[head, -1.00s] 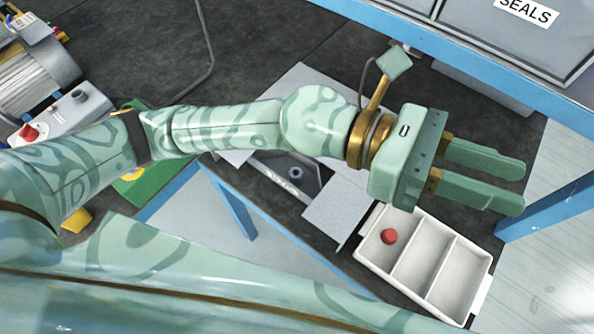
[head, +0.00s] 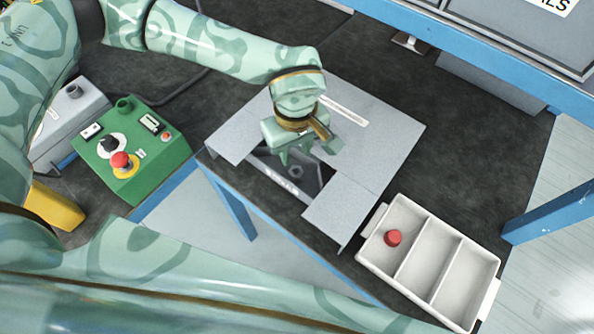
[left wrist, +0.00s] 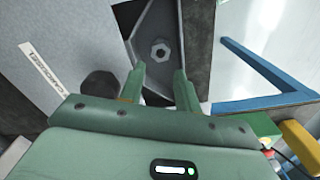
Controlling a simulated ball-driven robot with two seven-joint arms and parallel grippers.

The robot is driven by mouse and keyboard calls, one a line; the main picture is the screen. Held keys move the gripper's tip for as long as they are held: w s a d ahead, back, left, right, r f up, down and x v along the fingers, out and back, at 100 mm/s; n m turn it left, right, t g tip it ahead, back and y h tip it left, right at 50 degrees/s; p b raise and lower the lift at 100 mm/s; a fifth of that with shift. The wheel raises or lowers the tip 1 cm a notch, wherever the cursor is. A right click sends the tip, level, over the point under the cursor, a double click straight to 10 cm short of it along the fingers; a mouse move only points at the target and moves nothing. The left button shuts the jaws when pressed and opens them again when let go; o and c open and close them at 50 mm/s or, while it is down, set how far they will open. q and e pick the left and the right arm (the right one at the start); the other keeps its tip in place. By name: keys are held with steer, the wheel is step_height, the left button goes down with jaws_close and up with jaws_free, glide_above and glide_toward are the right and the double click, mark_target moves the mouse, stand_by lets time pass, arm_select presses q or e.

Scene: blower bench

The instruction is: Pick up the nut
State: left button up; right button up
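The nut (head: 297,171) is a small grey hexagonal piece with a hole, inside the dark recess of a grey sheet-metal plate (head: 385,135). In the left wrist view the nut (left wrist: 160,50) lies just beyond the fingertips, roughly centred between them. My left gripper (head: 292,157) points down over the recess. In the left wrist view its fingers (left wrist: 159,70) are apart with nothing between them. The gripper is not touching the nut, as far as I can tell. My right gripper is not in view.
A white tray (head: 424,222) with three compartments stands at the lower right, a red round piece (head: 393,238) in its left compartment. A green control box (head: 150,170) with a red button is at left. Blue frame bars (head: 548,212) edge the dark bench.

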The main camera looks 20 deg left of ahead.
mark_target(296, 171)
arm_select(q)
step_height(296, 171, down, 2)
steer(key=shift+f, duration=0.1)
step_height(296, 171, down, 5)
steer(key=shift+s+r+b, duration=0.1)
steer(key=shift+r+b, duration=0.1)
steer(key=shift+b, duration=0.75)
steer(key=shift+r, duration=0.1)
steer(key=c, duration=0.6)
